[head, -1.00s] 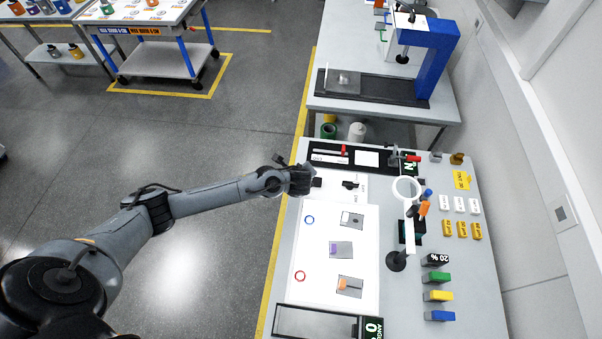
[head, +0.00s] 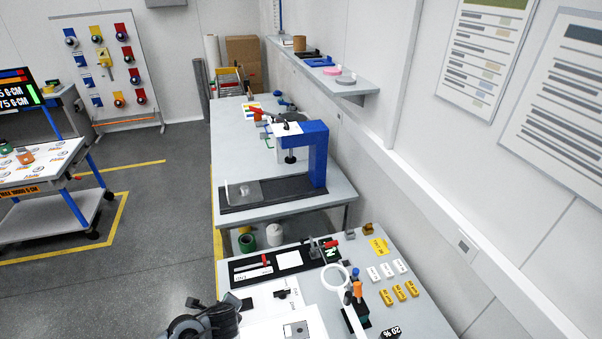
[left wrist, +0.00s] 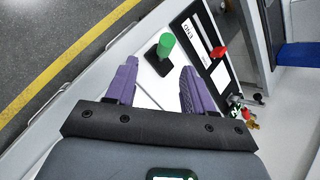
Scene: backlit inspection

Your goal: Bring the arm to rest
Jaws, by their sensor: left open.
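My left gripper (head: 228,308) is at the bottom of the head view, a dark shape over the left edge of the near bench (head: 430,318). In the left wrist view its two purple fingers (left wrist: 158,82) are spread apart with nothing between their tips. A green-topped knob on a dark base (left wrist: 164,50) stands on the white surface beyond the fingertips, apart from them. Most of my left arm is out of the head view. My right gripper is in no view.
A ring magnifier (head: 336,277) stands on the near bench, with white blocks (head: 387,270) and yellow blocks (head: 399,291) to its right. A black strip with a red lever (head: 264,262) lies beyond the gripper. A blue-framed device (head: 317,155) stands on the farther bench. Open floor lies left.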

